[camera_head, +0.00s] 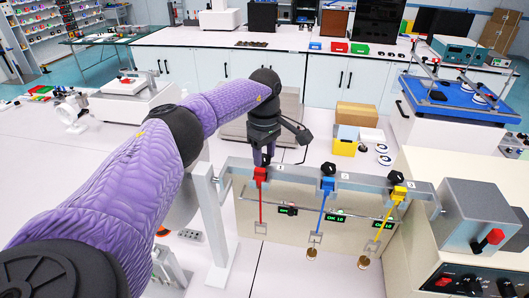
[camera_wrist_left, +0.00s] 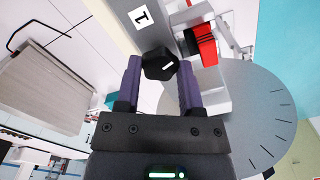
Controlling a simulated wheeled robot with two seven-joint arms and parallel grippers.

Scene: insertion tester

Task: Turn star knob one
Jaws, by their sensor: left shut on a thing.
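Star knob one (camera_wrist_left: 159,65) is black with a white mark on its face, in the wrist view between my two purple fingers. My left gripper (camera_head: 264,156) reaches down to the left end of the grey rail (camera_head: 300,174), above the red clamp (camera_head: 260,175). It also shows in the wrist view (camera_wrist_left: 160,75), shut on star knob one. In the head view the gripper mostly hides this knob. The label 1 (camera_wrist_left: 142,16) is beside the knob in the wrist view. My right gripper is not in view.
Two more black knobs, the middle one (camera_head: 328,169) and the right one (camera_head: 396,177), stand on the rail above a blue clamp (camera_head: 327,185) and a yellow clamp (camera_head: 399,192). A grey control box (camera_head: 480,215) stands at right. Yellow and brown boxes (camera_head: 357,115) stand behind the rail.

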